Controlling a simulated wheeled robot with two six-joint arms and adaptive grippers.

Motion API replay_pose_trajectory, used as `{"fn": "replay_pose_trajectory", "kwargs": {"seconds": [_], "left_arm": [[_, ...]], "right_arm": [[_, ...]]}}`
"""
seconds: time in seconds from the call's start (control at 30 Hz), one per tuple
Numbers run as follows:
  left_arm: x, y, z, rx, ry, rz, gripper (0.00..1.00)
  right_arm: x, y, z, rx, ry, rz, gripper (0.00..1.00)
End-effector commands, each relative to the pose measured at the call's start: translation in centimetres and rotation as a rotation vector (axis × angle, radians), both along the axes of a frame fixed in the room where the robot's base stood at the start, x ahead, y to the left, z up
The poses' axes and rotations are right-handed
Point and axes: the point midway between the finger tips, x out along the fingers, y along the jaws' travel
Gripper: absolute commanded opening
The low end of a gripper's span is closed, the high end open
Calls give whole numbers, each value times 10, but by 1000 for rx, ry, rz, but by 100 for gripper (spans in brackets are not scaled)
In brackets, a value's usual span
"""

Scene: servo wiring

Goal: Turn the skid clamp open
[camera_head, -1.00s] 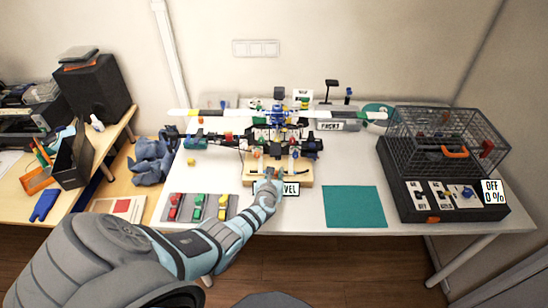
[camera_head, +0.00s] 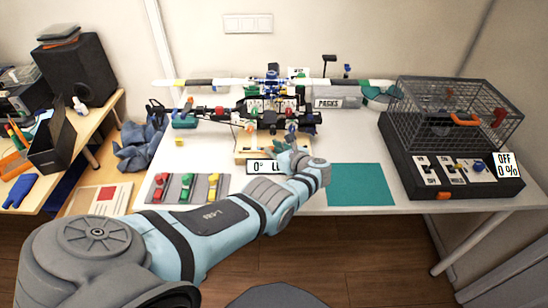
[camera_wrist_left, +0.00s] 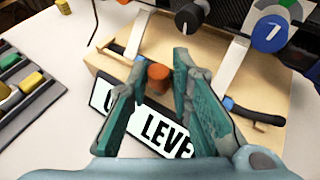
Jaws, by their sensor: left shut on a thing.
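A pale wooden block (camera_head: 243,150) stands at the front middle of the table, under a drone-like model (camera_head: 270,105). My left gripper (camera_head: 285,148) is at the block's front right. In the left wrist view, its two teal fingers (camera_wrist_left: 160,72) are either side of an orange-brown round knob (camera_wrist_left: 158,76) at the block's front edge, and it is shut on this knob. A black lever with a blue part (camera_wrist_left: 250,112) lies by the right white strip, and another black lever (camera_wrist_left: 120,50) by the left one. Which part is the skid clamp is not clear. My right gripper is out of view.
A level label plate (camera_wrist_left: 150,130) lies before the block. A grey tray with coloured pieces (camera_head: 187,188) is left, a teal mat (camera_head: 360,185) right. A wire cage on a black control box (camera_head: 450,170) stands at the right end.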

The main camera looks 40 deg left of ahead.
Motion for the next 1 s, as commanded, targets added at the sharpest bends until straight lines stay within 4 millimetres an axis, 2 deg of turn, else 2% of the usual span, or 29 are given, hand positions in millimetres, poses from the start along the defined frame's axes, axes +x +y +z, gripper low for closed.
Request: {"fn": "replay_pose_trajectory", "kwargs": {"seconds": [0.1, 0.53, 0.57, 0.63, 1.0], "left_arm": [[-1, 0, -2, -1, 4, 21, 0], [-2, -1, -1, -3, 7, 30, 0], [-2, -1, -1, -3, 7, 30, 23], [-2, -1, -1, -3, 7, 30, 34], [-1, -1, 0, -2, 4, 28, 36]], "right_arm": [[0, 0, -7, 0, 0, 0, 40], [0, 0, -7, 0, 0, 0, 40], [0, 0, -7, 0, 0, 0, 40], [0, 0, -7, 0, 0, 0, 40], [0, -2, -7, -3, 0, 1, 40]]}}
